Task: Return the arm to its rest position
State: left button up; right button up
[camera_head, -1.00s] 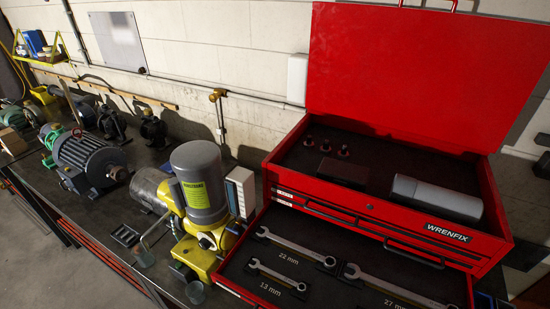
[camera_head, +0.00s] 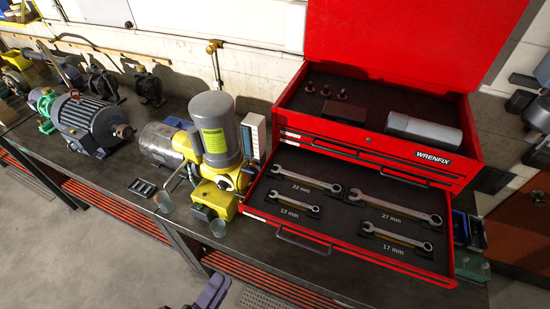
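Part of my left gripper (camera_head: 208,294) shows at the bottom edge, left of centre, as a purple-grey and dark shape cut off by the frame. It is in front of the bench, apart from the motors and the toolbox. Its fingers are not clear enough to tell whether it is open or shut. I see nothing held in it. My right gripper is not in view.
A red toolbox (camera_head: 462,170) has its lid up and a drawer of wrenches (camera_head: 398,207) pulled out. A yellow-and-grey motor unit (camera_head: 216,130) stands beside it. A dark grey motor (camera_head: 88,122) is farther left. The bench front (camera_head: 110,178) is mostly clear.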

pick_arm(q)
jog(key=w+a+n+g+y+p, duration=0.3)
jog(key=a+n+g+y, duration=0.15)
jog(key=n+y, duration=0.4)
jog(key=s+a+f+n+g, duration=0.2)
jog(key=s+f+n+g, duration=0.1)
jog(key=s+n+g, duration=0.1)
jog(key=s+a+f+n+g+y, duration=0.1)
jog(key=s+a+f+n+g, duration=0.1)
jog(key=s+f+n+g, duration=0.2)
jog(key=s+n+g, duration=0.1)
jog(key=s+n, duration=0.2)
jog(key=n, duration=0.1)
jog(key=shift+s+a+f, duration=0.2)
jog(key=shift+a, duration=0.1)
jog(key=shift+n+g+y, duration=0.25)
